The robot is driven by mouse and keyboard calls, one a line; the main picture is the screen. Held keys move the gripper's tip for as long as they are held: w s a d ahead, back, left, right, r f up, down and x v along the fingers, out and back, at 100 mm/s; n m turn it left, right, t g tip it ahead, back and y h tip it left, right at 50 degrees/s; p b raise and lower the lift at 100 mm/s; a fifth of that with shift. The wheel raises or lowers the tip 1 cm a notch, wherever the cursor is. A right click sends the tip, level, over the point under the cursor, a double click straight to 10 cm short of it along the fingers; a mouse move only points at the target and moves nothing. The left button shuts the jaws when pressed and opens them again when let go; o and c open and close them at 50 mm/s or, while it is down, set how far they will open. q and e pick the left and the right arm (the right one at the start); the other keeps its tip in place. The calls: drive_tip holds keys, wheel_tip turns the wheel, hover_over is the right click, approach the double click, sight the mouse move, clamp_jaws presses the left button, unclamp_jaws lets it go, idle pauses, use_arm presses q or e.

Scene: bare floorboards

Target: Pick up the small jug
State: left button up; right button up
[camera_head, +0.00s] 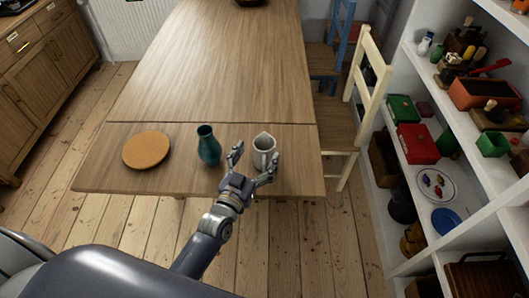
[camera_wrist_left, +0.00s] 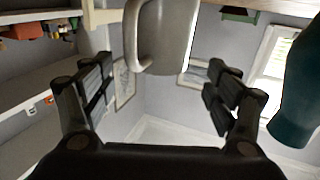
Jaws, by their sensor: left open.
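The small jug (camera_head: 264,150) is pale grey and stands upright near the front edge of the wooden table (camera_head: 215,85). My left gripper (camera_head: 254,168) is open at the jug, with one finger on its left side and the other at its lower right. In the left wrist view the jug (camera_wrist_left: 168,35), with its handle on the left, is ahead of and between the open fingers of my left gripper (camera_wrist_left: 160,95). Whether the fingers touch it I cannot tell. My right gripper does not show.
A dark teal vase (camera_head: 208,147) stands just left of the jug. A round cork mat (camera_head: 146,150) lies farther left. A cream chair (camera_head: 350,110) is at the table's right side, and a full white shelf (camera_head: 400,165) stands beyond it. The table behind the jug is clear.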

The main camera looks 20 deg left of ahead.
sight(264, 143)
use_arm(q)
drive_tip(key=shift+w, duration=0.6)
drive_tip(key=w, duration=0.3)
drive_tip(key=w+p, duration=0.1)
drive_tip(key=shift+w+d+f, duration=0.1)
drive_tip(key=shift+w+d, duration=0.05)
drive_tip(key=shift+d, duration=0.15)
drive_tip(key=c, duration=1.3)
